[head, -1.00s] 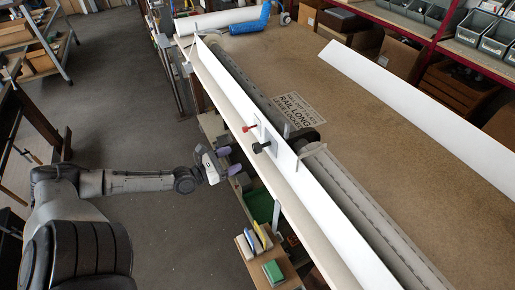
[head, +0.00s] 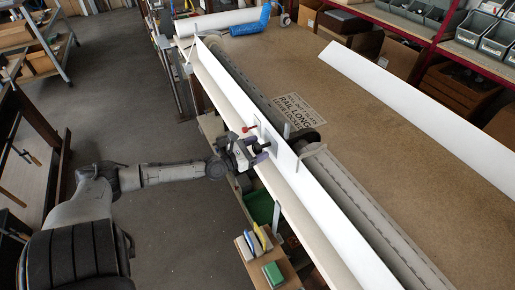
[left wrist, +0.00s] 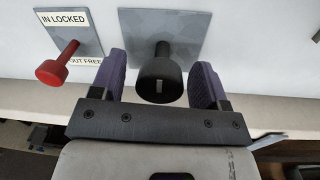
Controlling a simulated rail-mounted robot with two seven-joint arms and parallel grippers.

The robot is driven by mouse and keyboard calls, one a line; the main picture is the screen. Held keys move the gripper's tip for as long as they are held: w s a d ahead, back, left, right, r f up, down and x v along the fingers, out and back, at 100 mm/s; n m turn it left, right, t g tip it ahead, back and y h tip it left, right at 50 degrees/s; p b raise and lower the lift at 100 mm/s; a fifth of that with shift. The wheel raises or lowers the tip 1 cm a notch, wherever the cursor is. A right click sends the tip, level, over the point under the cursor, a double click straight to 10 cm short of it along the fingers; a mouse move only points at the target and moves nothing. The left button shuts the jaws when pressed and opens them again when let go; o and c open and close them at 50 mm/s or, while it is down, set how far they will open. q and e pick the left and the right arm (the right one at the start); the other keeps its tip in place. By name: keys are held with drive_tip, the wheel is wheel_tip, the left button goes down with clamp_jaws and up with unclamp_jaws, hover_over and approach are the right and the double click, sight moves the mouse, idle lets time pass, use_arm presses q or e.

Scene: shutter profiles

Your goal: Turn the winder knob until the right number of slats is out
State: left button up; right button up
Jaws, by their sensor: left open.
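The black winder knob (left wrist: 160,78) sticks out from a grey plate (left wrist: 187,35) on a white panel (head: 310,175). My left gripper (left wrist: 160,84) is open, with one purple finger on each side of the knob and gaps between the fingers and the knob. In the head view my left gripper (head: 256,150) is at the panel and partly covers the knob. A red-headed lever (left wrist: 52,70) stands left of the knob, by labels reading "IN LOCKED" and "OUT FREE". My right gripper is not in view.
Behind the panel lies a long grey rail (head: 350,195) on a brown bench (head: 370,130), with a "RAIL LONG LEAVE LOCKED" label (head: 301,109). A long white strip (head: 420,100) lies at right. A small wooden stand with a green block (head: 273,272) is below my left gripper.

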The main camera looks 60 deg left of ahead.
use_arm(q)
drive_tip(key=shift+w, duration=0.1)
drive_tip(key=shift+c, duration=0.5)
drive_tip(key=c, duration=0.8)
drive_tip(key=shift+m, duration=0.3)
